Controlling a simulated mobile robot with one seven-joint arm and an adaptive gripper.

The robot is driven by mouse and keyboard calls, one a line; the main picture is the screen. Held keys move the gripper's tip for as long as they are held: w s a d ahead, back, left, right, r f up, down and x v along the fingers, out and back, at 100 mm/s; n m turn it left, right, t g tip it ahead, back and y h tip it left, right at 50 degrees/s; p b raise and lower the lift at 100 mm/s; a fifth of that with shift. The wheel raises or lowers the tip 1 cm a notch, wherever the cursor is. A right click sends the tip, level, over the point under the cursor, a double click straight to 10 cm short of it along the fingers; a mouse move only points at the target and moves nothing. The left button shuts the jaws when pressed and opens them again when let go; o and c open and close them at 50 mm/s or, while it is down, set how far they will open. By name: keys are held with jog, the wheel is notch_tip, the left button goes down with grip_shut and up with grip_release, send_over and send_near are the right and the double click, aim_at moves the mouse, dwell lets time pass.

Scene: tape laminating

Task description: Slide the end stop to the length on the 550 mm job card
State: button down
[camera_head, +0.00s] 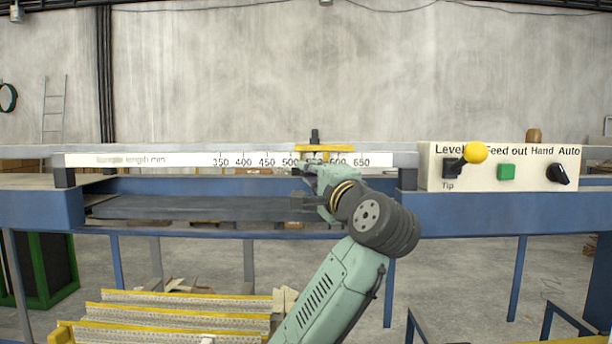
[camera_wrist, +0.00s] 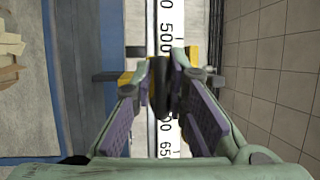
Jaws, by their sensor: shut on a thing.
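The end stop shows in the head view as a yellow bar (camera_head: 324,148) with a dark upright post (camera_head: 315,135), on the rail over the length scale (camera_head: 190,160). My gripper (camera_head: 318,178) is in front of it and hides part of the scale between 500 and 600. In the wrist view my gripper (camera_wrist: 162,80) is shut on the end stop's dark handle (camera_wrist: 160,92), with yellow parts of the stop (camera_wrist: 190,57) showing beside the fingers. The stop sits around the covered 550 mark; its exact reading is hidden. No job card is visible.
A control panel (camera_head: 510,180) with a yellow-knobbed lever (camera_head: 474,153), green button (camera_head: 506,172) and black switch (camera_head: 559,174) is right of the scale. Yellow-edged racks (camera_head: 170,315) stand below the blue bench frame (camera_head: 470,220). The rail left of the stop looks clear.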

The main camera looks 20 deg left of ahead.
jog(key=c, duration=1.7)
grip_release()
jog(key=shift+s+r, duration=0.1)
jog(key=shift+r, duration=0.15)
jog(key=shift+o, duration=0.3)
jog(key=shift+f, duration=0.1)
jog(key=v, duration=1.2)
